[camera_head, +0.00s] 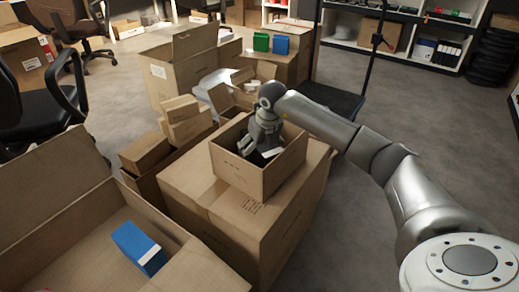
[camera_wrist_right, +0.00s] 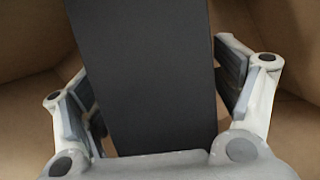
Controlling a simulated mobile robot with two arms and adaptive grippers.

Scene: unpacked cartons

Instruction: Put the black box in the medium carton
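The black box (camera_wrist_right: 155,75) stands between the two fingers of my right gripper (camera_wrist_right: 160,95) in the right wrist view, with brown carton walls around it. The fingers are apart, one on each side of the box; I see no clear grip on it. In the head view my right gripper (camera_head: 262,140) reaches down into an open carton (camera_head: 245,178), and its fingertips and most of the box are hidden there. This carton sits on a larger closed carton (camera_head: 225,215). Which carton is the medium one is not certain. My left gripper is not in view.
A large open carton (camera_head: 75,235) at front left holds a blue box (camera_head: 138,247). Smaller cartons (camera_head: 185,120) are piled behind it. Another open carton (camera_head: 185,70) and a carton with green and blue boxes (camera_head: 280,44) stand farther back. Grey floor (camera_head: 360,225) is free at right.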

